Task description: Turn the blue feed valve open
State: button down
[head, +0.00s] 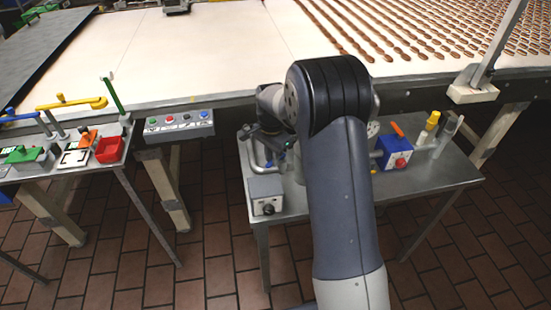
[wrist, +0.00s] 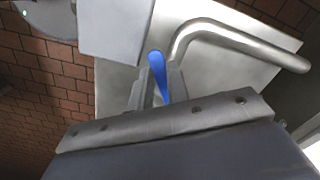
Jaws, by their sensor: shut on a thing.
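The blue feed valve handle (wrist: 158,72) is a narrow blue lever in the wrist view. It stands between the two fingers of my gripper (wrist: 157,88), which are shut on it. A bent metal pipe (wrist: 235,38) runs right beside the handle; it also shows in the head view (head: 247,155) on the small metal table. In the head view my gripper (head: 268,142) is low over the left part of that table, partly hidden by my own arm. I cannot clearly make out the blue handle there.
A grey box with a dark knob (head: 266,194) sits at the small table's (head: 440,176) front left corner. A blue box with a red button (head: 395,152) and bottles stand at its right. The conveyor (head: 200,45) lies behind. A button panel (head: 180,123) is at left.

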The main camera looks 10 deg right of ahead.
jog(key=m, duration=0.1)
jog(key=w+m, duration=0.1)
jog(key=m, duration=0.1)
jog(key=w+m, duration=0.1)
jog(key=m, duration=0.1)
jog(key=shift+a, duration=0.35)
dwell(0.4)
jog(key=c, duration=1.4)
grip_release()
jog(key=shift+o, duration=0.2)
jog(key=shift+r, duration=0.15)
notch_tip(320, 180, up, 11)
jog(key=b, duration=0.1)
jog(key=shift+f, duration=0.2)
